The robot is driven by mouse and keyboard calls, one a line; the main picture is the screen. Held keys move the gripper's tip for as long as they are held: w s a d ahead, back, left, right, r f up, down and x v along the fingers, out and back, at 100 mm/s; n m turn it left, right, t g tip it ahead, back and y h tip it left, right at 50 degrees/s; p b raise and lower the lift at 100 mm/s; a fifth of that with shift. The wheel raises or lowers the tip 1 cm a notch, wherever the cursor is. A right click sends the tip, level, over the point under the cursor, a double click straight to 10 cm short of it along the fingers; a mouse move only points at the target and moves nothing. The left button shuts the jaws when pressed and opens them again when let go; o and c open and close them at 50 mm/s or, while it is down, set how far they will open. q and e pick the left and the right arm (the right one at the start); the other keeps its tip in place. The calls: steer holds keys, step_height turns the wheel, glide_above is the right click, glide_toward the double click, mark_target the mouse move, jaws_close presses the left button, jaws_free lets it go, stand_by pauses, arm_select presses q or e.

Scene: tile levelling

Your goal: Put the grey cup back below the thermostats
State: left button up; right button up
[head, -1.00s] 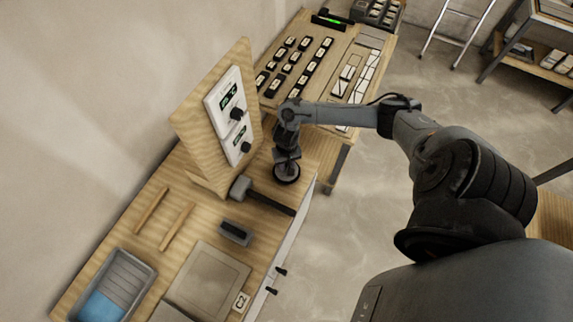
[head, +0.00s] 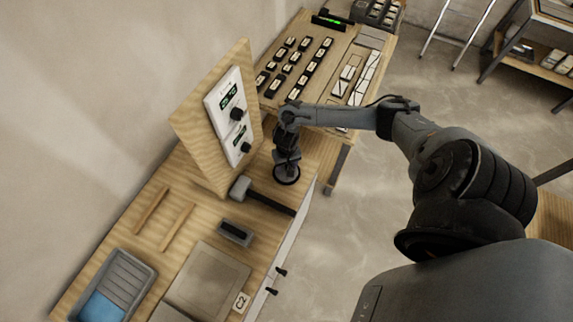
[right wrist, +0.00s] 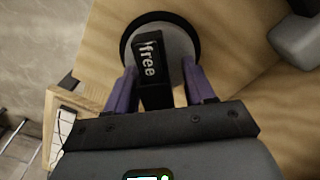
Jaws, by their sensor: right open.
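The grey cup is a round grey disc with a black rim and a black handle marked "free". It shows in the right wrist view (right wrist: 184,43) and, partly hidden by my gripper, in the head view (head: 287,175). It rests on the wooden bench near its right end, beside the thermostat board. My right gripper (right wrist: 160,72) is directly over it, its purple fingers open on either side of the handle; in the head view it points down (head: 286,160). The upper thermostat (head: 224,95) and lower thermostat (head: 237,146) are on the upright wooden board (head: 190,118). My left gripper is out of view.
A mallet (head: 262,196) lies close to the cup. A small dark block (head: 235,233), wooden strips (head: 165,222), a tile (head: 208,280) and a grey tray (head: 130,270) are farther along the bench. Behind stands another table (head: 318,75) with labelled black pieces.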

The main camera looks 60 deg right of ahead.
step_height(320, 180, up, 12)
steer(key=shift+f+p, duration=0.2)
steer(key=shift+p, duration=0.65)
steer(key=shift+w+a+r, duration=0.1)
steer(key=shift+a, duration=0.15)
steer(key=w+a+n+t+y, duration=0.2)
steer(key=a+n+t, duration=0.45)
steer(key=a, duration=1.55)
steer(key=s+r+n+g+h, duration=0.1)
steer(key=s+r+n, duration=0.1)
steer(key=s, duration=0.4)
steer(key=s+r+n+g, duration=0.2)
steer(key=s+r, duration=0.3)
steer(key=s, duration=0.1)
steer(key=shift+d+r+h, duration=0.2)
steer(key=shift+d+h, duration=0.2)
steer(key=shift+d, duration=0.05)
steer(key=shift+w+r, duration=0.1)
